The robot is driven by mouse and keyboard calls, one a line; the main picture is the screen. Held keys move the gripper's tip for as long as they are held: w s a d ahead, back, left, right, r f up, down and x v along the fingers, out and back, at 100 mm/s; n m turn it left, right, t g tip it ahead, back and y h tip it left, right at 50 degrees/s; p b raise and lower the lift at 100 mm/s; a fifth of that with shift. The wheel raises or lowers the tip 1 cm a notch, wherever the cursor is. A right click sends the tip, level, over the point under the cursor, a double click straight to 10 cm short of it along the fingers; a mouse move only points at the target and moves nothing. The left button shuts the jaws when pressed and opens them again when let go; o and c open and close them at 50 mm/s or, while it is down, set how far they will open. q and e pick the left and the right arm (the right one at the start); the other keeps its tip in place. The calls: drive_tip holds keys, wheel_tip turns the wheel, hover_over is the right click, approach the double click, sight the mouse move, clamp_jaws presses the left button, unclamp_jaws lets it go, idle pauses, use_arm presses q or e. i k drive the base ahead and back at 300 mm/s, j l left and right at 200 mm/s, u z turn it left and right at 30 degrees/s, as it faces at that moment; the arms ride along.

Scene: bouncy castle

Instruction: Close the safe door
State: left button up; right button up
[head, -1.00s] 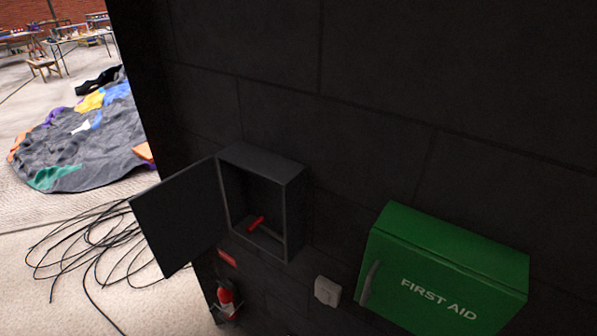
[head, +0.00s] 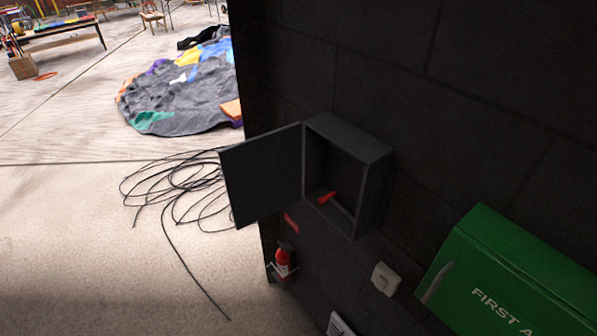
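The safe (head: 371,187) is a dark grey box fixed to the black block wall, right of the middle of the head view. Its door (head: 262,177) stands wide open, swung out to the left from the box's left edge. Inside the safe lies a red-handled object (head: 327,197), seen only in part. Neither of my grippers is in view, and nothing touches the door.
A green first aid box (head: 510,275) and a small white switch box (head: 386,279) are on the wall at lower right. Black cable (head: 180,190) lies coiled on the floor, before a crumpled colourful sheet (head: 190,90).

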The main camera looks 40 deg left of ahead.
sight(262, 174)
drive_tip(key=j+z, duration=0.3)
drive_tip(key=j, duration=0.25)
drive_tip(key=j+z, duration=0.35)
drive_tip(key=j, duration=0.15)
drive_tip(key=k+j+z, duration=0.1)
drive_tip(key=j+z, duration=0.2)
drive_tip(key=j, duration=0.2)
